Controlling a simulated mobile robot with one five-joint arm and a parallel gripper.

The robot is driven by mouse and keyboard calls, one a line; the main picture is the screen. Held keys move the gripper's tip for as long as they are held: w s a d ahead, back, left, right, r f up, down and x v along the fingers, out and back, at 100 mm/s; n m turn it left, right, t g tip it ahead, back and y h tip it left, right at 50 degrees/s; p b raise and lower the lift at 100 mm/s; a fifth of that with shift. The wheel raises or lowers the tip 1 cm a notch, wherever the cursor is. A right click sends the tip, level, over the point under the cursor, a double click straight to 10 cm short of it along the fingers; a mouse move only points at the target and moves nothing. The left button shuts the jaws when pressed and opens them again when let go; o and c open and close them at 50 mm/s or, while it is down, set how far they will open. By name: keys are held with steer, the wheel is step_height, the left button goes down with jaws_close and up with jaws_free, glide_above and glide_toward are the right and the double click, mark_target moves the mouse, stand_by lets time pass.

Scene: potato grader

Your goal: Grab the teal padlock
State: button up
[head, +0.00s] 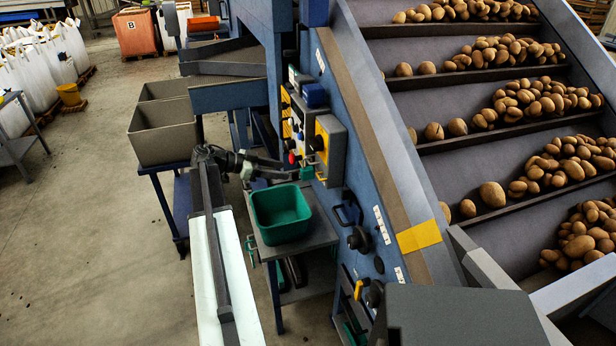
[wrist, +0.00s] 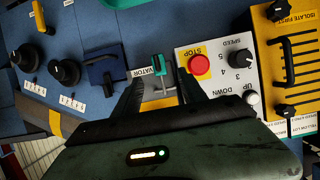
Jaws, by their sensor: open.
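The teal padlock (wrist: 156,66) shows in the wrist view as a small upright teal piece beside the label ending in "VATOR", left of the red stop button. My gripper (wrist: 158,80) is open, with its two dark fingers on either side of the padlock in the picture. I cannot tell how deep the padlock sits between them or whether they touch it. In the head view, my gripper (head: 284,176) reaches to the control panel from the left. A small green patch by its tip there may be the padlock, but most of that spot is hidden.
The red stop button (wrist: 200,65) and speed knob (wrist: 241,58) are close to the right finger. A blue latch-like part (wrist: 105,75) and black knobs (wrist: 64,72) are to the left. A green bin (head: 281,213) stands on a small table (head: 318,232) below my arm.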

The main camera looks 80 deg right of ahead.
mark_target(295, 175)
steer(key=b+x, duration=0.1)
steer(key=x, duration=0.2)
steer(key=f+b+x, duration=0.1)
steer(key=x, duration=0.2)
steer(key=shift+w+a+b, duration=0.1)
steer(key=shift+a+b, duration=0.15)
steer(key=shift+b, duration=0.1)
steer(key=shift+s+d+f, duration=0.1)
steer(key=shift+s+d, duration=0.05)
steer(key=shift+s, duration=0.15)
jaws_close()
